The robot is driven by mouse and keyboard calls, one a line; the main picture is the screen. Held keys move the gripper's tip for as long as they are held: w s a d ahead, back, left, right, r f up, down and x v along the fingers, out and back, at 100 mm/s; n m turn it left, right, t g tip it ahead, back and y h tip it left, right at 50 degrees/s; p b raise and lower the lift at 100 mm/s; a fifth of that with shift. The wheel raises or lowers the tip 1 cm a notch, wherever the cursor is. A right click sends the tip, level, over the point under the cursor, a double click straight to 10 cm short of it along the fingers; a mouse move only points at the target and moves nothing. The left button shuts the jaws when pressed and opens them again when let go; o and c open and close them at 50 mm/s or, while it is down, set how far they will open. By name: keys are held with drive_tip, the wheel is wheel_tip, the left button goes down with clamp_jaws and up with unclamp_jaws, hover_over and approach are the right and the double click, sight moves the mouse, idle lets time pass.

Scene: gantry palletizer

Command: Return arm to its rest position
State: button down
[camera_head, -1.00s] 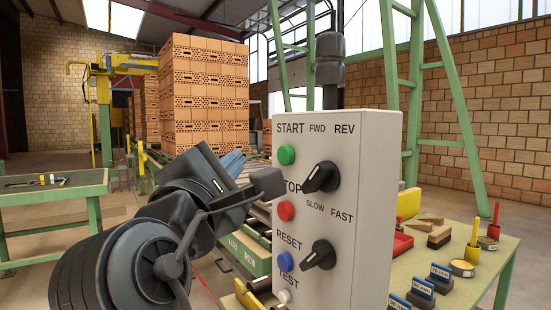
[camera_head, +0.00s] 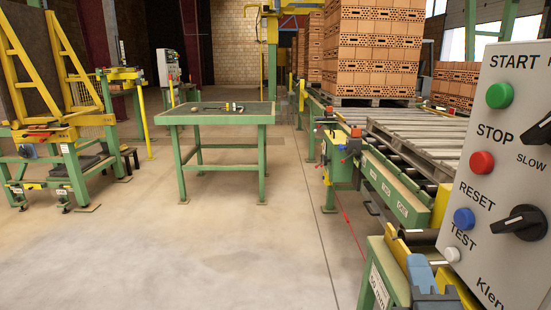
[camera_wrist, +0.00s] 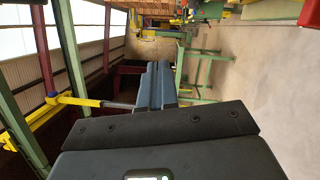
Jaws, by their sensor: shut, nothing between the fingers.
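My gripper (camera_wrist: 158,68) shows in the wrist view, its two blue-grey fingers side by side and shut with nothing between them. It points into open air, apart from any object, with the hall behind it.
A green work table (camera_head: 215,114) with small tools stands mid-floor. A yellow and green frame (camera_head: 62,115) stands left. The roller conveyor (camera_head: 400,190) and brick stacks (camera_head: 375,50) are right of centre. The front floor is clear.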

drive_tip(key=s+f+m+g+y, duration=0.1)
drive_tip(key=s+f+m+y, duration=0.15)
drive_tip(key=s+f, duration=0.5)
drive_tip(key=s+f+m+g+y, duration=0.1)
drive_tip(key=s+f+m+y, duration=0.3)
drive_tip(key=s, duration=0.6)
drive_tip(key=s+d+m+g+h, duration=0.1)
drive_tip(key=s+m+h, duration=0.1)
drive_tip(key=s+m, duration=0.9)
drive_tip(key=shift+s+g, duration=0.4)
drive_tip(key=shift+s, duration=2.85)
drive_tip(key=shift+d, duration=0.1)
